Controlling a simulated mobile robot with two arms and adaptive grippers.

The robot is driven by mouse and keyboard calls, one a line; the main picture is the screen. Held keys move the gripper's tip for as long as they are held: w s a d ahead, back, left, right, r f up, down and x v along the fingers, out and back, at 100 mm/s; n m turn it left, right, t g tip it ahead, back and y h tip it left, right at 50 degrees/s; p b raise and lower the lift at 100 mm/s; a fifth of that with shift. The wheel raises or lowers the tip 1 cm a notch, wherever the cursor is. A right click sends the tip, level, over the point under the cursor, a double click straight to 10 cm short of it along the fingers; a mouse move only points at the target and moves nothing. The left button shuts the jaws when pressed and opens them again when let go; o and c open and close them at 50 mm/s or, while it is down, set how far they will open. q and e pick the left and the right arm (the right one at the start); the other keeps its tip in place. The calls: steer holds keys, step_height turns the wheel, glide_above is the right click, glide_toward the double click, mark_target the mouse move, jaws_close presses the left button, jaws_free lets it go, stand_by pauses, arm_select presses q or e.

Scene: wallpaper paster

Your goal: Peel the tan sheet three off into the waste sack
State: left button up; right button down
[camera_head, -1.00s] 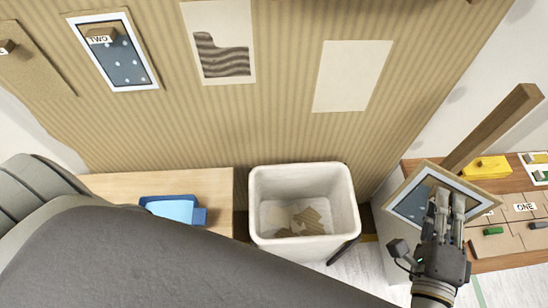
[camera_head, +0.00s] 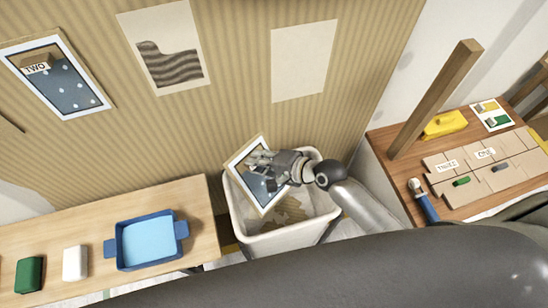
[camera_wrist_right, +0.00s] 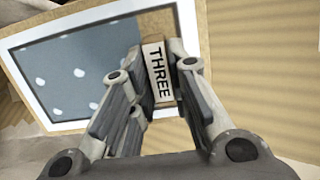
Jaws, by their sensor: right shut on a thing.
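The tan-bordered sheet three (camera_head: 264,197) has a white frame and a blue-grey middle with pale dots. My right gripper (camera_head: 260,164) is shut on its block, whose tag THREE (camera_wrist_right: 160,73) shows between the fingers in the wrist view. The sheet also fills the upper left of the wrist view (camera_wrist_right: 60,72). It is tilted and off the wall, over the left part of the waste sack (camera_head: 240,218), a cream open-topped container. Tan scraps (camera_head: 291,209) lie inside the sack. The left gripper is out of view.
Sheet TWO (camera_head: 55,85) and two pale panels, one patterned (camera_head: 165,55) and one plain (camera_head: 303,60), are on the striped wall. A blue tray (camera_head: 113,252) stands on the left table. A wooden post (camera_head: 435,98) rises from the right table beside a yellow tool (camera_head: 445,125).

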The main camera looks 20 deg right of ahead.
steer(key=shift+n+g, duration=0.3)
steer(key=shift+g, duration=0.5)
steer(key=d+f, duration=0.1)
steer(key=w+d+f, duration=0.1)
steer(key=d+f, duration=0.1)
steer(key=w+d+f, duration=0.1)
steer(key=d, duration=0.1)
steer(key=shift+w+f, duration=0.15)
steer(key=shift+f, duration=0.05)
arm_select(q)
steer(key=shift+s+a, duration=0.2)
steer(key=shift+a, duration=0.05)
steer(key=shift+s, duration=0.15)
arm_select(e)
steer(key=shift+r+h+p, duration=0.1)
steer(key=shift+h+p, duration=0.2)
steer(key=shift+p, duration=0.05)
arm_select(q)
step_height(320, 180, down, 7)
steer(key=b, duration=0.8)
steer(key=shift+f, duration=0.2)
arm_select(e)
step_height(320, 180, down, 10)
steer(key=c, duration=1.3)
jaws_free()
steer(key=shift+d, duration=0.1)
